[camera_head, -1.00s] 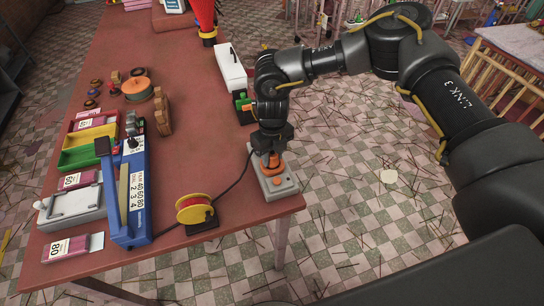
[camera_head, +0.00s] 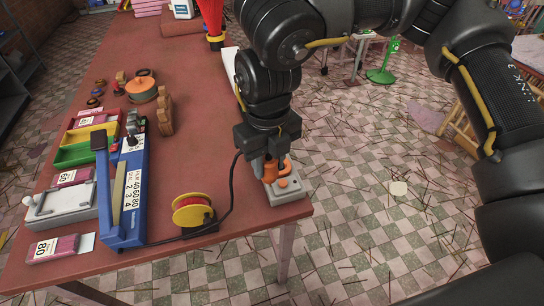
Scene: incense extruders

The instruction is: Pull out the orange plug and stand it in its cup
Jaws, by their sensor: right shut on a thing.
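My right gripper (camera_head: 271,170) points down at the table's right edge, over a grey box (camera_head: 290,195) with a round orange button. Its fingers are shut on the orange plug (camera_head: 270,169), which shows as orange between and beside them at the top of the box. The fingers hide much of the plug, and I cannot tell whether it still sits in the box. I cannot make out the plug's cup. My left gripper is not in view.
A blue press (camera_head: 127,195) and a red-and-yellow spool (camera_head: 192,211) with a black cord stand left of the gripper. Trays and pink packs line the left edge. The red table (camera_head: 205,120) is bare in the middle. My right arm hides part of the back right.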

